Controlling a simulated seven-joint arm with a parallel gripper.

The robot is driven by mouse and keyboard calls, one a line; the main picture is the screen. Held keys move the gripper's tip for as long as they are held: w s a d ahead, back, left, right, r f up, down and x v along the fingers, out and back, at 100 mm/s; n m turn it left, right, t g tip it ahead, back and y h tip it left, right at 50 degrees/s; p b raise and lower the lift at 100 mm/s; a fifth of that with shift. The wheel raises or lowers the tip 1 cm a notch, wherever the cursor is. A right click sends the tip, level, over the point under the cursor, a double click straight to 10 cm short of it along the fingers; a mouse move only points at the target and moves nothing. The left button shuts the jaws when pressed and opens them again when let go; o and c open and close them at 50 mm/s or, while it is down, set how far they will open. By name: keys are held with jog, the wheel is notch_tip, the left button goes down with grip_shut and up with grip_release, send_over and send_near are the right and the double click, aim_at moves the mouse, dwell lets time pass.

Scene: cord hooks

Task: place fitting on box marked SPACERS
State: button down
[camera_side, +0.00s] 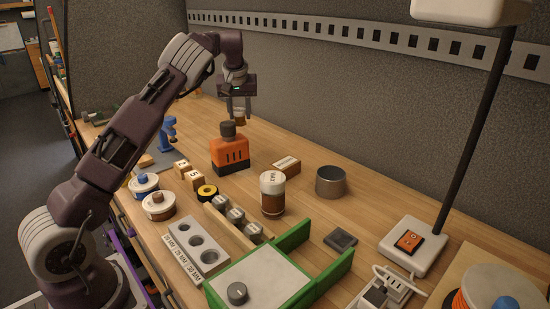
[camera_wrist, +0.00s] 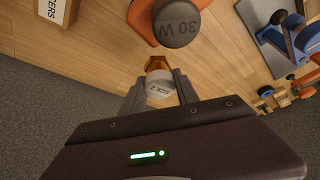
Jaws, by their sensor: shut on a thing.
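My gripper (camera_side: 238,108) is shut on the fitting, a small piece with a pale top and a brown-orange body. The fitting (camera_side: 239,116) is held above the bench, just behind the orange block. In the wrist view the fitting (camera_wrist: 159,84) sits between the fingertips, its pale end marked "SIZE 2". A small wooden box with a white label (camera_side: 287,166) stands on the bench to the right of my gripper. A labelled box (camera_wrist: 56,10) is cut off at the wrist view's top left; only label letters ending in "ERS" show, so I cannot read the full word.
A brown jar with a white lid (camera_side: 272,194) and a metal cup (camera_side: 331,181) stand near the labelled box. Bare bench lies behind the block.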

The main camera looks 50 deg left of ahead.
notch_tip(320, 180, up, 2)
jog(key=m, duration=0.1)
send_over(285, 159)
jog(key=s+d, duration=0.1)
jog(key=f, duration=0.9)
jog(key=shift+s+d+f, duration=0.2)
jog(key=shift+d, duration=0.05)
jog(key=shift+f, duration=0.1)
jog(key=c, duration=0.9)
grip_release()
